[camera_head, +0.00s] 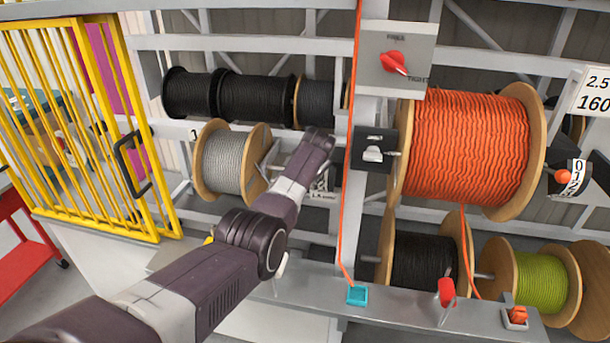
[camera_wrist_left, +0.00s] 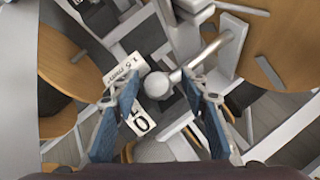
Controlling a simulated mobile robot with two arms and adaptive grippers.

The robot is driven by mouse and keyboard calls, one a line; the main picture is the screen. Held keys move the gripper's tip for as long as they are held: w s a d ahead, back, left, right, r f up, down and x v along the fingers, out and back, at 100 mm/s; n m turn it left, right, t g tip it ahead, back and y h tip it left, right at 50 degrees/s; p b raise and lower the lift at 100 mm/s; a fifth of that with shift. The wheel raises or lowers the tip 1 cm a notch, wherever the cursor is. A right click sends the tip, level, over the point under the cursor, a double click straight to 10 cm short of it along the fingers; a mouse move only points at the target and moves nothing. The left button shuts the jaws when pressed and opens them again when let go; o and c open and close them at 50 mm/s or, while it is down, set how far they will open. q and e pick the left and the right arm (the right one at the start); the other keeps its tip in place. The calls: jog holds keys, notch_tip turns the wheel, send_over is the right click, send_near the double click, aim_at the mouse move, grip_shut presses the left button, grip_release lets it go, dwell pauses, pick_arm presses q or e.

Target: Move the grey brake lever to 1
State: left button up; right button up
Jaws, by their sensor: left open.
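The reel of grey cable (camera_head: 228,163) sits on the left rack in the head view. My left arm reaches to its right side and covers most of what is there, including the brake lever. In the left wrist view, a pale grey round knob (camera_wrist_left: 157,86), which looks like the grey brake lever's end, lies between the fingertips. A white plate with a black 0 (camera_wrist_left: 141,123) lies just below it; the 1 mark cannot be made out clearly. My left gripper (camera_wrist_left: 161,92) is open, with blue finger pads on either side of the knob. Contact cannot be told. My right gripper is out of view.
The orange cable reel (camera_head: 468,148) has its own orange-knobbed lever (camera_head: 563,176) at right. A red rotary switch (camera_head: 393,62) is on the post. Black reels (camera_head: 255,98) stand behind, and a yellow gate (camera_head: 130,150) stands at left. Wooden reel flanges (camera_wrist_left: 262,55) flank the gripper.

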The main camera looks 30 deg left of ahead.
pick_arm(q)
jog(key=shift+f, duration=0.1)
jog(key=shift+v, duration=0.95)
jog(key=v, duration=1)
jog(key=shift+s, duration=0.1)
